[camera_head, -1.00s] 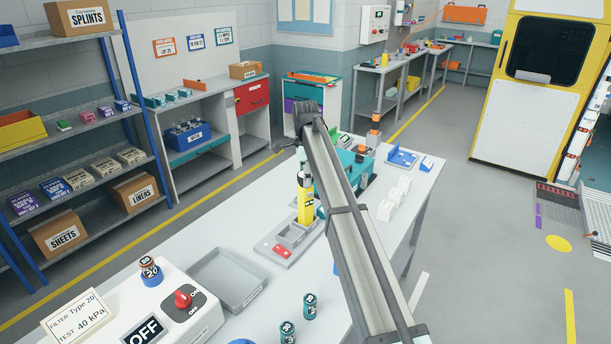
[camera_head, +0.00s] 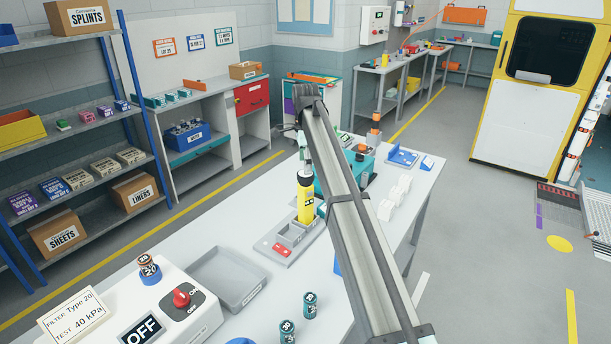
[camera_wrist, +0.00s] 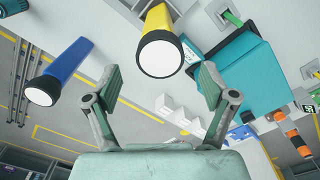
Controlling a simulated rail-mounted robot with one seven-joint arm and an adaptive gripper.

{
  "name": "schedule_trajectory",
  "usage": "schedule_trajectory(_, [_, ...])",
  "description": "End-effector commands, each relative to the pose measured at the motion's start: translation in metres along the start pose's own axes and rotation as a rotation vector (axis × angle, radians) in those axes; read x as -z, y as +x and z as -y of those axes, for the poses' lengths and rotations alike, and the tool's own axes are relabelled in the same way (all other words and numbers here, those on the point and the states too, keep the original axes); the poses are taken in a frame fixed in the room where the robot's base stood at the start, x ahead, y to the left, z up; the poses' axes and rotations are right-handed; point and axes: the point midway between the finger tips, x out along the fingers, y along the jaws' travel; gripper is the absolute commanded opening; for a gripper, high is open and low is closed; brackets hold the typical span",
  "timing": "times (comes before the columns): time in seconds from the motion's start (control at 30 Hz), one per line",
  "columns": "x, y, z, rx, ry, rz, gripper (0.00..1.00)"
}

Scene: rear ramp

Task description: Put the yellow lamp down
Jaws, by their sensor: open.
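The yellow lamp (camera_head: 305,203) stands upright in the grey holder (camera_head: 272,255) on the white bench, with its black head and lens up. In the wrist view the yellow lamp (camera_wrist: 159,22) shows its round white lens toward me, just beyond the gap between my fingers. My gripper (camera_wrist: 160,84) is open and empty, its two fingers spread apart and clear of the lamp. In the head view it is above the lamp, partly hidden by my arm. A blue lamp (camera_wrist: 70,62) shows lens-up to the left in the wrist view.
A teal case (camera_wrist: 232,75) stands close beside the yellow lamp. An empty grey tray (camera_head: 228,278), a control box with a red knob (camera_head: 181,296) and teal cylinders (camera_head: 310,304) occupy the near bench. White blocks (camera_head: 395,198) stand to the right.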

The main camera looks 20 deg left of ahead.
Motion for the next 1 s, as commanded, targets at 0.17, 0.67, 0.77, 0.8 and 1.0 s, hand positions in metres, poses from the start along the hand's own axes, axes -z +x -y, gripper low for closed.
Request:
schedule_trajectory(0.17, [0.000,-0.035,0.002,0.001,0.000,0.000,0.84])
schedule_trajectory(0.67, [0.000,-0.078,0.000,-0.001,0.000,0.000,0.84])
schedule_trajectory(0.77, [0.000,-0.078,0.000,-0.001,0.000,0.000,0.84])
schedule_trajectory(0.8, [0.000,-0.078,0.000,-0.001,0.000,0.000,0.84])
schedule_trajectory(1.0, [0.002,-0.076,0.000,0.000,0.000,0.000,0.84])
